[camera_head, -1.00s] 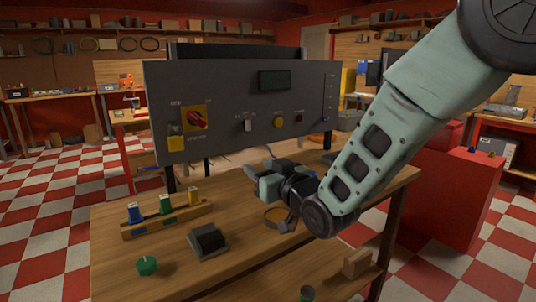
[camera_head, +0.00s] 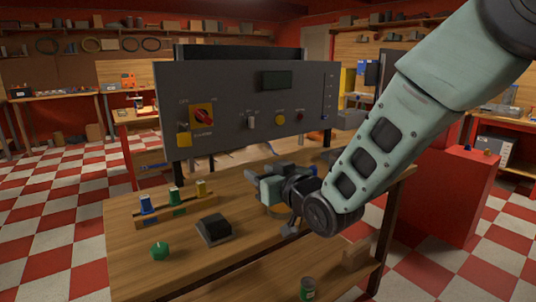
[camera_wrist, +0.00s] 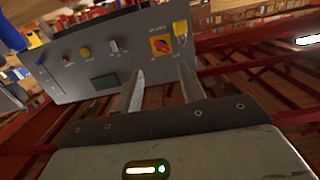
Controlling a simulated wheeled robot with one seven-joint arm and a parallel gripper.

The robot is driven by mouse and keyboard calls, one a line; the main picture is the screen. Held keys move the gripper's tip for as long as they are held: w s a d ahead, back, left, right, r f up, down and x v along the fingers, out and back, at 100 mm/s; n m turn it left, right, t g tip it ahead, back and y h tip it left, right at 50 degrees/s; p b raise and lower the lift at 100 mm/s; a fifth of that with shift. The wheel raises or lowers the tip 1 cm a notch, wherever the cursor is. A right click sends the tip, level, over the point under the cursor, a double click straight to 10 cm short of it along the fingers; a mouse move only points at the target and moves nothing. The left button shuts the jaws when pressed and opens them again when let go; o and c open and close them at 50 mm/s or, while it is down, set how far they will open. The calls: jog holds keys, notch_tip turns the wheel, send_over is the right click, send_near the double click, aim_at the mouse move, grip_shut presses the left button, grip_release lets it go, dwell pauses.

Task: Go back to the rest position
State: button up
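My gripper (camera_head: 258,184) hangs above the wooden workbench (camera_head: 150,260), in front of the grey control panel (camera_head: 230,105). My arm reaches down to it from the upper right in the head view. In the wrist view the two fingers of my gripper (camera_wrist: 160,82) stand apart with nothing held between them. Beyond them the panel shows tilted, with its red and yellow rotary switch (camera_wrist: 161,45). The bench under the gripper is partly hidden by my arm.
On the bench stand a rack of blue, green and yellow knobs (camera_head: 174,196), a black block on a grey base (camera_head: 214,229) and a green knob (camera_head: 159,251). A green can (camera_head: 307,288) is at the lower front. A red cabinet (camera_head: 448,190) stands at right.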

jog(key=s+d+f+g+h+p, duration=0.1)
jog(key=s+d+g+h, duration=0.2)
jog(key=s, duration=0.8)
jog(key=s+d+f+g+h+p, duration=0.1)
jog(key=s+d+g, duration=0.5)
jog(key=s, duration=0.6)
jog(key=s+d+f+g+h+p, duration=0.1)
jog(key=s+d+g+h+p, duration=0.2)
jog(key=s, duration=0.8)
jog(key=d+g+h, duration=0.2)
jog(key=d, duration=0.1)
jog(key=shift+s+d+f+n, duration=0.15)
jog(key=shift+s+f+n, duration=0.05)
jog(key=shift+n, duration=0.2)
